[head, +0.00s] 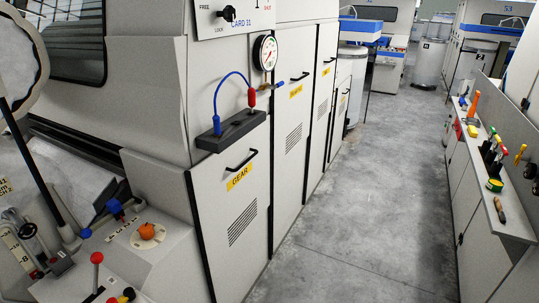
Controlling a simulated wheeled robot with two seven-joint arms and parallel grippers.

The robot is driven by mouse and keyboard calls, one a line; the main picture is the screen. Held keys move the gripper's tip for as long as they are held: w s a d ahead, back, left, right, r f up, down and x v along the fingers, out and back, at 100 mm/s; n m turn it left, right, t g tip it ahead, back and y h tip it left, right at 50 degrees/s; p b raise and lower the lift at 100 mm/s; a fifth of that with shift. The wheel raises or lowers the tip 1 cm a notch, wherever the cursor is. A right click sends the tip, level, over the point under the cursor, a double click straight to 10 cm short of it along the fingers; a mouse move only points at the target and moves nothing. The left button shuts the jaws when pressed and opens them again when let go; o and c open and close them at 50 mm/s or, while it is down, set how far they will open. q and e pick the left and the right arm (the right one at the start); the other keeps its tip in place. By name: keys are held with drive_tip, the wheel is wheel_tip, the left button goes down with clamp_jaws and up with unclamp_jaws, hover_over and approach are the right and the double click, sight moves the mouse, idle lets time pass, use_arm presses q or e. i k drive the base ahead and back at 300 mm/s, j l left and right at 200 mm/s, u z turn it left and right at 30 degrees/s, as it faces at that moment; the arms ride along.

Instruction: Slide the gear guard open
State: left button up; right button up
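The gear guard (236,213) is a tall pale grey panel on the front of the carding machine, just left of the picture's middle. It has a yellow GEAR label (239,177), a black bar handle (242,160) above the label, and slanted vent slots below it. The panel stands in line with the neighbouring panels and covers what is behind it; a dark strip runs down its right edge. Neither of my grippers shows in the head view, and nothing touches the handle.
A dark ledge (232,131) with a blue hose (217,102) and red fitting juts out above the guard. A pressure gauge (265,53) is higher. A control console (150,250) stands front left. A tool-laden bench (490,190) lines the right. The grey floor (365,210) between is clear.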

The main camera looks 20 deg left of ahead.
sight(231, 188)
drive_tip(key=i+j, duration=0.15)
drive_tip(key=i, duration=0.4)
drive_tip(key=i+j+z, duration=0.15)
drive_tip(key=i, duration=0.4)
